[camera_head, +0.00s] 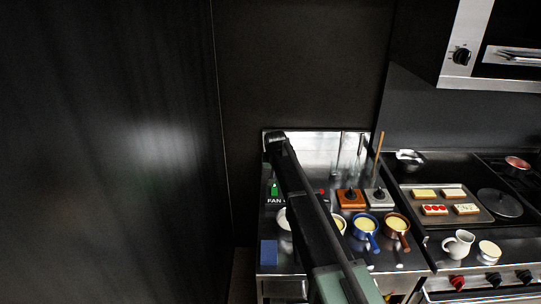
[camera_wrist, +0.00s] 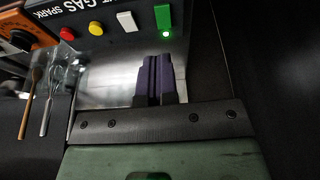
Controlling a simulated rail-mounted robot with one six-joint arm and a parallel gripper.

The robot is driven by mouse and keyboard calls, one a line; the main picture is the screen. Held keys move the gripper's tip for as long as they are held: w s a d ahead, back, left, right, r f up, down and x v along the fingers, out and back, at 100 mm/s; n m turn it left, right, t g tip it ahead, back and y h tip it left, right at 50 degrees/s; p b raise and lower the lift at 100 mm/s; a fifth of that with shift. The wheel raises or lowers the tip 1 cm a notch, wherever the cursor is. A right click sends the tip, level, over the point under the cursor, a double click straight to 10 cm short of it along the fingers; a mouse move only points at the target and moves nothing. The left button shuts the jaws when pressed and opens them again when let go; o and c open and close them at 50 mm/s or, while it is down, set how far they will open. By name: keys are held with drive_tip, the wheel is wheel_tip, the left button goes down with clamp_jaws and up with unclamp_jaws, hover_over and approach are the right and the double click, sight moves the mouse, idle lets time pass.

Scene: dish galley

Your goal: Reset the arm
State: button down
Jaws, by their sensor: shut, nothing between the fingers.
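My gripper (camera_wrist: 155,78) shows in the wrist view with its two dark purple fingers side by side, shut and empty. The fingers point toward a control panel (camera_wrist: 99,12) with a lit green switch (camera_wrist: 163,20), a white switch (camera_wrist: 126,21), a yellow button (camera_wrist: 95,28) and a red button (camera_wrist: 67,34). The fingertips appear below the green switch; I cannot tell whether they touch anything. In the head view my arm reaches up over the left counter, and my fingers cannot be made out there. The green switch (camera_head: 274,188) shows left of my arm.
A tray (camera_head: 480,214) of food pieces, a white jug (camera_head: 458,244) and a cup (camera_head: 489,251) lie further right. A dark wall (camera_head: 110,150) fills the left.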

drive_tip(key=s+d+f+g+b, duration=0.1)
drive_tip(key=s+d+f+b, duration=0.1)
drive_tip(key=s, duration=1.1)
drive_tip(key=s+d+f+g+b, duration=0.1)
drive_tip(key=s+d+f+b, duration=0.1)
drive_tip(key=s, duration=1.2)
drive_tip(key=s+d+f+g+b, duration=0.1)
drive_tip(key=s+d, duration=0.4)
drive_tip(key=s, duration=0.8)
drive_tip(key=shift+s+f+g+b, duration=0.3)
drive_tip(key=shift+f+b, duration=0.6)
drive_tip(key=shift+f, duration=0.4)
